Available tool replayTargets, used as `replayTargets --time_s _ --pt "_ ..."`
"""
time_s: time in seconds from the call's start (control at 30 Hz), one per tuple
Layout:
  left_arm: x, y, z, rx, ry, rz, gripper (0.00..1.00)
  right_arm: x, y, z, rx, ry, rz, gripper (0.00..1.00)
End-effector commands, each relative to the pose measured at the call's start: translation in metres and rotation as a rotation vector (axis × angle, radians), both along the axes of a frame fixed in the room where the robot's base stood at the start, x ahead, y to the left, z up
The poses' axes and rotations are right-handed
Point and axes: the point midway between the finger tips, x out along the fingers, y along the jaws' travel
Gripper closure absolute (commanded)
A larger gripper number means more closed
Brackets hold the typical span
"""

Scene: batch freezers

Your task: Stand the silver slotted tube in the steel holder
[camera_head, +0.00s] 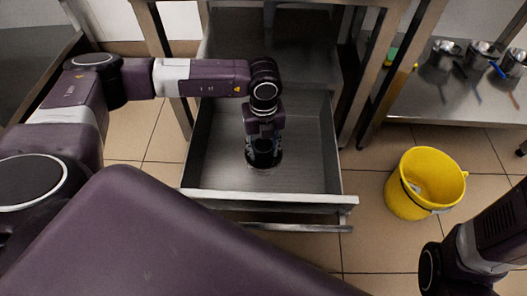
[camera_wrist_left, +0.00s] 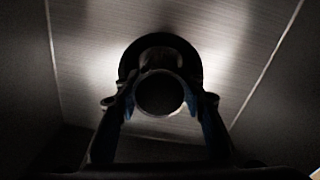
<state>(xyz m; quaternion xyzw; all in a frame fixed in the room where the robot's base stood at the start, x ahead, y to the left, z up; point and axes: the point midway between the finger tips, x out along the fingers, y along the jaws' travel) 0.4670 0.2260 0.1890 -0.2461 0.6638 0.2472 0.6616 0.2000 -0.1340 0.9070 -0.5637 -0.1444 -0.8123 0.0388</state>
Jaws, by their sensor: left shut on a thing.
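My left gripper (camera_head: 263,145) reaches down into an open steel drawer and is shut on an upright round tube. In the left wrist view the tube's round end (camera_wrist_left: 160,94) shows dark between the two fingers of the left gripper (camera_wrist_left: 163,105). I take it for the slotted tube; its silver colour and slots do not show in this shade. A wider dark round form (camera_wrist_left: 130,62) lies around and behind it, low in the drawer. I cannot tell whether this is the steel holder or whether the tube stands in it. My right gripper is out of view.
The drawer (camera_head: 315,170) has raised walls around my left gripper and its floor is otherwise bare. A yellow bucket (camera_head: 408,192) stands on the tiled floor to the right. A steel shelf (camera_head: 430,105) at the right holds several steel pots (camera_head: 483,52).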

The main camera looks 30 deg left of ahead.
Motion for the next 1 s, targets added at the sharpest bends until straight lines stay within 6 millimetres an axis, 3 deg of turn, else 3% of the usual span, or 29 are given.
replayTargets --time_s 0.43,0.47,0.5,0.8,1.0 --pt "0.001 0.000 -0.006 -0.001 -0.002 0.001 0.94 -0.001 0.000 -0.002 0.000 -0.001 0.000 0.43" --pt "0.001 0.000 -0.005 0.000 -0.003 0.001 0.60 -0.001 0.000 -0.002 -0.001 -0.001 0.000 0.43" --pt "0.001 0.000 -0.005 0.000 -0.003 0.001 0.56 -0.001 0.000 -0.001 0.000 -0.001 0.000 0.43" --pt "0.001 0.000 -0.003 0.000 -0.003 0.000 0.56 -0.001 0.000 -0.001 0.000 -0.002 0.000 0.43" --pt "0.001 0.000 0.021 -0.002 -0.003 0.000 0.56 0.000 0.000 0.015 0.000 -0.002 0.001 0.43"
